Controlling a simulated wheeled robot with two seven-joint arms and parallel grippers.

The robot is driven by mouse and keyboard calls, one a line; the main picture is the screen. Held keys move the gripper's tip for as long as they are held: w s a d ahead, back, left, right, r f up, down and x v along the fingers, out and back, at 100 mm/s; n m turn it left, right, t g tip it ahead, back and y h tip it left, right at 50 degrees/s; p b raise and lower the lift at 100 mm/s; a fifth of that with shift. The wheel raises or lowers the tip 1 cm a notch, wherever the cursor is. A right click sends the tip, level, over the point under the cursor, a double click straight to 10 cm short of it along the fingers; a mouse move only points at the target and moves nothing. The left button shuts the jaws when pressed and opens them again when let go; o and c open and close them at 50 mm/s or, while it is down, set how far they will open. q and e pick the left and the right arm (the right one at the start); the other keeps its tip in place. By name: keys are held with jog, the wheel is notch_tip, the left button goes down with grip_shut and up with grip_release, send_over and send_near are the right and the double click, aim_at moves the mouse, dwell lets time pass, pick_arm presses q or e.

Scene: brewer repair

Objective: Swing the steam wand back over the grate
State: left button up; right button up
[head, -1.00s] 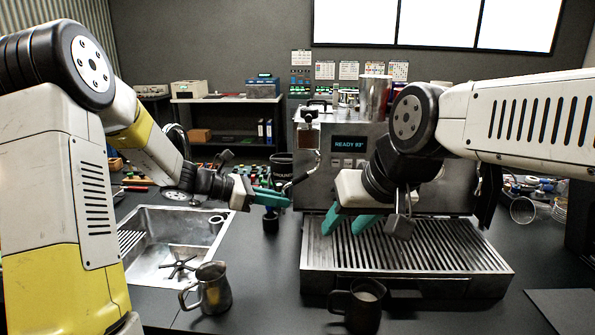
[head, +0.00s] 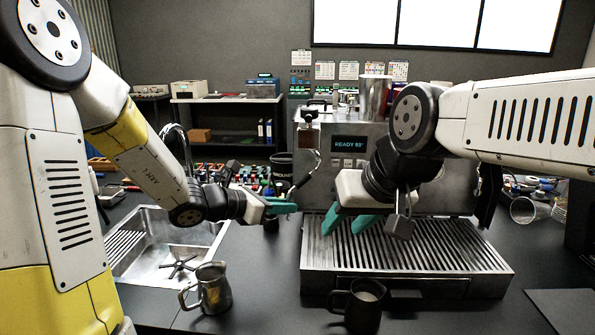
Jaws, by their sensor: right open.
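The steam wand (head: 309,173) is a thin curved metal tube at the left side of the espresso machine (head: 347,160). Its lower end points down and left, outside the left edge of the ribbed grate (head: 440,250). My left gripper (head: 292,207) has teal fingers just below the wand's lower end. I cannot tell whether they touch it, or whether they are open or shut. My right gripper (head: 345,228) is open and empty, with its teal fingers pointing down over the left rear of the grate. My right arm hides part of the machine's front.
A steel jug (head: 212,290) stands in front of the sink (head: 150,262). A dark mug (head: 362,308) stands before the grate's front edge. A dark grinder cup (head: 281,168) and small coloured items sit behind my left gripper.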

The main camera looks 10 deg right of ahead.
pick_arm(q)
jog(key=shift+s+d+n+t+y, duration=0.45)
jog(key=shift+s+n+t, duration=0.1)
jog(key=shift+n+t, duration=0.1)
jog(key=shift+s+d+n+t+y, duration=0.35)
jog(key=shift+s+n+t+y, duration=0.1)
jog(key=shift+s+n+t, duration=0.15)
jog(key=shift+w, duration=0.1)
jog(key=o, duration=0.5)
jog(key=shift+a, duration=0.1)
